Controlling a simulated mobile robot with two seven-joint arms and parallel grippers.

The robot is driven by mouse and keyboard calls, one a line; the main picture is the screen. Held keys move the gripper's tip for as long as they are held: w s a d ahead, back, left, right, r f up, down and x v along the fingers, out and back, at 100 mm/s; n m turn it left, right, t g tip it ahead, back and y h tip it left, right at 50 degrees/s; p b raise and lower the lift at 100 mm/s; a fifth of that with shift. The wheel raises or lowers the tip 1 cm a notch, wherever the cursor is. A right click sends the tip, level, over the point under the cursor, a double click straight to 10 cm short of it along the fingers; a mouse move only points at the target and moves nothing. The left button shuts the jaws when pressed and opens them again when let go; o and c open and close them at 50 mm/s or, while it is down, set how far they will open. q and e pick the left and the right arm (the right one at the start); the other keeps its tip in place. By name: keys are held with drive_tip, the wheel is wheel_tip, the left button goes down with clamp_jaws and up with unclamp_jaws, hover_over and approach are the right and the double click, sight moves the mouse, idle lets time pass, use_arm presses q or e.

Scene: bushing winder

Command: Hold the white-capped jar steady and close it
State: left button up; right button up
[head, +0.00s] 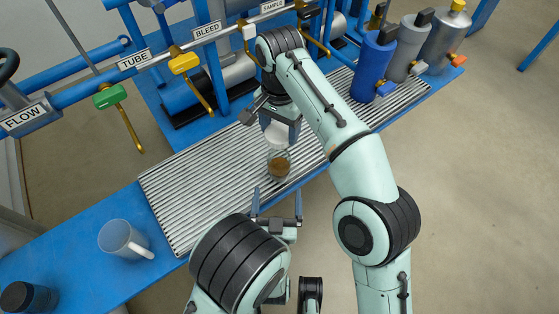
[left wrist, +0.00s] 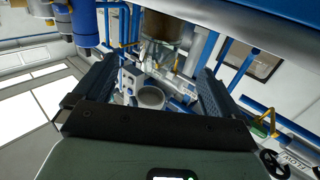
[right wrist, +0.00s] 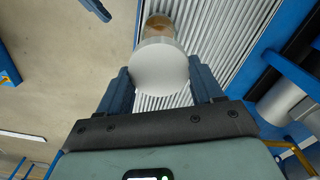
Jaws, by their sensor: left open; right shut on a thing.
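The jar (head: 279,166), clear with brown contents, stands on the ribbed tray. The white cap (head: 277,135) is in my right gripper (head: 274,114), at the jar's mouth end. In the right wrist view the cap (right wrist: 160,68) is a pale disc between the fingers, with the jar (right wrist: 158,27) partly hidden behind it. I cannot tell whether cap and jar touch. My left gripper (head: 276,203) is open and empty, its fingertips pointing at the jar from the near side, just short of it. The left wrist view shows brownish glass (left wrist: 162,25), likely the jar, at the top.
The ribbed tray (head: 185,195) lies on a blue bench. A white mug (head: 120,240) and a dark lidded container (head: 25,298) stand at the left. Labelled pipes with green (head: 109,96) and yellow (head: 184,63) valve handles run behind. Blue and grey cylinders (head: 372,67) stand at the right.

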sight(280, 153)
use_arm(q)
drive_tip(key=shift+s, duration=0.1)
use_arm(e)
drive_tip(key=shift+s, duration=0.1)
use_arm(q)
drive_tip(key=w, duration=1.2)
drive_tip(key=shift+d, duration=0.25)
drive_tip(key=c, duration=1.5)
use_arm(e)
drive_tip(key=shift+f, duration=2.55)
